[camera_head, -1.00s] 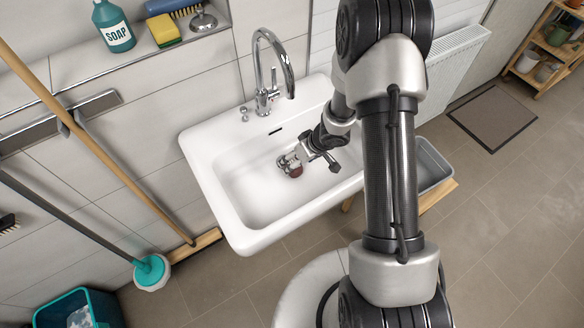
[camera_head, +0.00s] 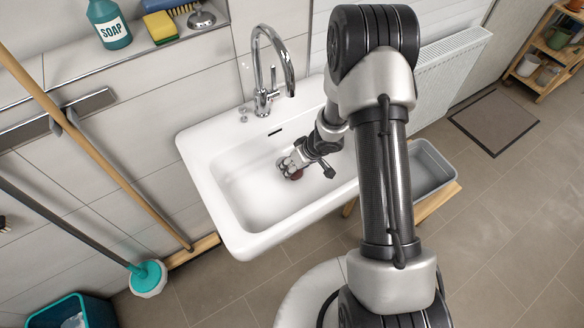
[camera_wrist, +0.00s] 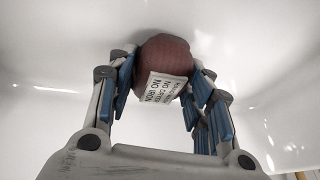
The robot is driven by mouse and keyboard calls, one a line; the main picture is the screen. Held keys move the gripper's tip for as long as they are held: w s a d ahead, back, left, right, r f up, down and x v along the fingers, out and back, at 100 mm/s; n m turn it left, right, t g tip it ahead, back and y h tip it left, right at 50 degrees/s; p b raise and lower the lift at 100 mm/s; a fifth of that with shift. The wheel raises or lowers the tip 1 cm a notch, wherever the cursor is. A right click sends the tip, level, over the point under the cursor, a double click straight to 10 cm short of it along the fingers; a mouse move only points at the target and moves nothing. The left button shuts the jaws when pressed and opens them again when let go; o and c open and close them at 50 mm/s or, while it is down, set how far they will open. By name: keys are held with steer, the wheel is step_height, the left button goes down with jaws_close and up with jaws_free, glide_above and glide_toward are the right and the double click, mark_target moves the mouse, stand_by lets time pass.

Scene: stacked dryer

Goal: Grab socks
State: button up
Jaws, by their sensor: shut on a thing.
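My gripper (camera_head: 291,165) is down inside the white sink (camera_head: 215,200). It is shut on a balled reddish-brown pair of socks (camera_wrist: 164,57), which shows clearly in the wrist view between the blue-padded fingers. A white label with printed text, including "NO IRON", hangs from the socks toward the palm. In the head view only a small dark red part of the socks (camera_head: 297,176) shows below my gripper. The white basin lies close behind the socks in the wrist view; I cannot tell whether they touch it.
A chrome faucet (camera_head: 265,85) stands at the back of the sink. A grey bin (camera_head: 430,170) sits on a wooden stand right of the sink, beyond my arm. A mop (camera_head: 148,278), a broom and a teal bucket (camera_head: 75,312) are at the left. Soap and sponges stand on the ledge.

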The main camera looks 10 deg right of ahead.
steer(key=c, duration=0.6)
